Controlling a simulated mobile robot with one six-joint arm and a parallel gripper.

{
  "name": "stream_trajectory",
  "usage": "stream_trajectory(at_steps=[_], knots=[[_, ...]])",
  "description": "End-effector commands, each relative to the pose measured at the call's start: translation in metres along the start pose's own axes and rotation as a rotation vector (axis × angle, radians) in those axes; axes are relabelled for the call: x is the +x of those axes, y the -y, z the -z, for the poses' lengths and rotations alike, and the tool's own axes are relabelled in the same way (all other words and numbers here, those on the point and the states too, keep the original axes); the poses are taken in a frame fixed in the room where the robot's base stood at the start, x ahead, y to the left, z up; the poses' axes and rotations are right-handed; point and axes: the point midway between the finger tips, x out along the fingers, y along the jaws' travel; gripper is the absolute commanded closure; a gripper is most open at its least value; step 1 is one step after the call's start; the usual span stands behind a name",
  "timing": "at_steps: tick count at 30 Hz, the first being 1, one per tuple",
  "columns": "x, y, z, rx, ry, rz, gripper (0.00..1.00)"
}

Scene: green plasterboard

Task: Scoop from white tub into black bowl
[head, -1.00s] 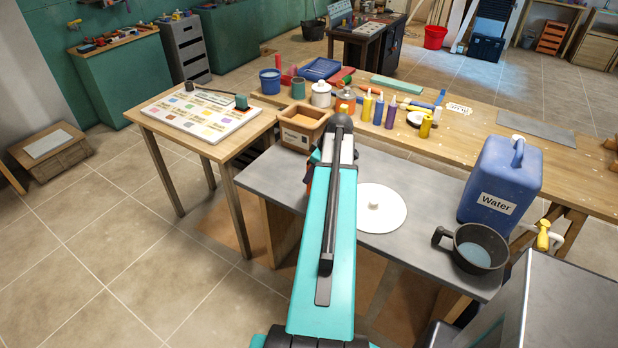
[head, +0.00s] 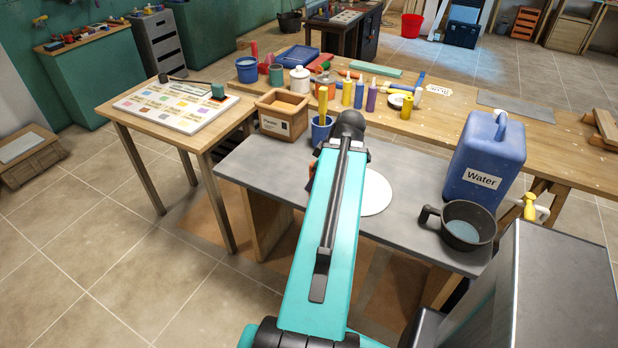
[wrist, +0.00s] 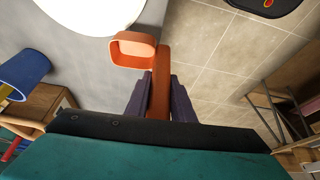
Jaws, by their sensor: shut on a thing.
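My gripper (wrist: 158,98) is shut on the handle of an orange scoop (wrist: 161,75) in the wrist view. The scoop's cup is over the grey tabletop beside the white disc (wrist: 85,12); I cannot tell whether it holds anything. In the head view my arm hides the gripper. The black bowl (head: 447,235), with a side handle and bluish contents, stands at the right of the grey table. No open white tub is clear; a white lidded jar (head: 300,80) stands on the back bench, and a labelled wooden box (head: 275,125) on the grey table's far left.
A blue cup (head: 316,134) stands beside the wooden box; it also shows in the wrist view (wrist: 22,78). A large blue water jug (head: 470,160) stands behind the bowl. Paint bottles crowd the back bench. The grey table's front left (head: 262,175) is clear.

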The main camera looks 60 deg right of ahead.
Motion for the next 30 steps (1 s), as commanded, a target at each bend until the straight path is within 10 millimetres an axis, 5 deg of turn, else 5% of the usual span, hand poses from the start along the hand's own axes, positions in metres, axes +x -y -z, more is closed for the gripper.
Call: stream_trajectory(at_steps=[23,30], knots=[[-0.002,0.004,-0.003,-0.001,0.000,0.000,1.00],[0.002,0.007,0.011,-0.005,0.000,0.001,1.00]])
